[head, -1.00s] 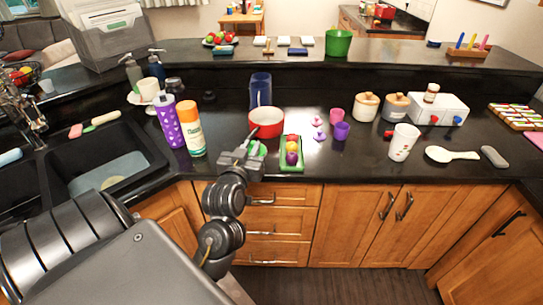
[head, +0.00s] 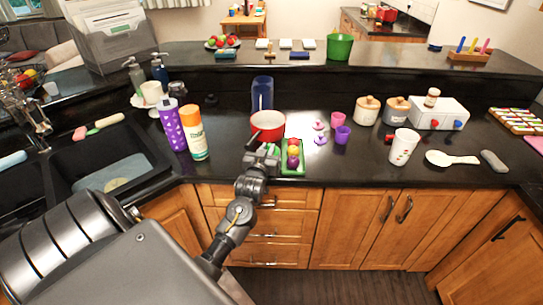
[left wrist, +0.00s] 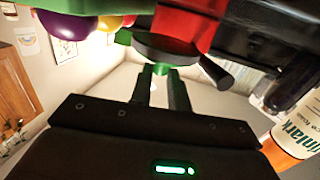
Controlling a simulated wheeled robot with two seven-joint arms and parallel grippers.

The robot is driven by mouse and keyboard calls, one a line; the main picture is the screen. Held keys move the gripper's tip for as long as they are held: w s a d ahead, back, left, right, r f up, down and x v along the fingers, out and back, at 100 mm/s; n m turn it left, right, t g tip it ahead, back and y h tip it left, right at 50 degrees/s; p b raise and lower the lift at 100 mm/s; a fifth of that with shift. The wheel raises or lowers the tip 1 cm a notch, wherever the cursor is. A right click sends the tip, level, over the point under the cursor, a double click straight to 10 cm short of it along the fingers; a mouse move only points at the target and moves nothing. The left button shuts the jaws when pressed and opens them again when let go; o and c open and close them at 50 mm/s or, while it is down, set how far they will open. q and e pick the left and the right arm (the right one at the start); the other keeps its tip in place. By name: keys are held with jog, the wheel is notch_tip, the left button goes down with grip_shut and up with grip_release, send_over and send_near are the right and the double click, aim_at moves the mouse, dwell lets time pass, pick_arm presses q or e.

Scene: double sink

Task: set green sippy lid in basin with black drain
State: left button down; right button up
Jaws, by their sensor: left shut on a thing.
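My left gripper (head: 264,156) is at the front edge of the counter, just in front of the red pot and left of the green tray. In the left wrist view its fingers (left wrist: 160,88) are closed on a small green piece, the green sippy lid (left wrist: 161,69). Most of the lid is hidden by the fingers, and I cannot make it out in the head view. A black sink basin (head: 150,150) is at the left, with a pale round-ended thing inside. Another basin is partly behind my arm at the far left. I cannot make out the drain colours. My right gripper is out of view.
The red pot (head: 268,121) and green tray (head: 292,172) with coloured balls stand close to the gripper. A purple bottle (head: 171,125) and an orange-capped bottle (head: 193,135) stand between it and the sink. Cups and canisters are to the right.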

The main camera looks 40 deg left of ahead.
pick_arm(q)
jog(key=f+p, duration=0.2)
jog(key=f, duration=0.1)
jog(key=shift+w+a, duration=0.15)
jog(key=shift+w, duration=0.2)
jog(key=shift+f, duration=0.2)
jog(key=shift+f, duration=0.2)
jog(key=c, duration=1.3)
grip_release()
jog(key=shift+c, duration=0.2)
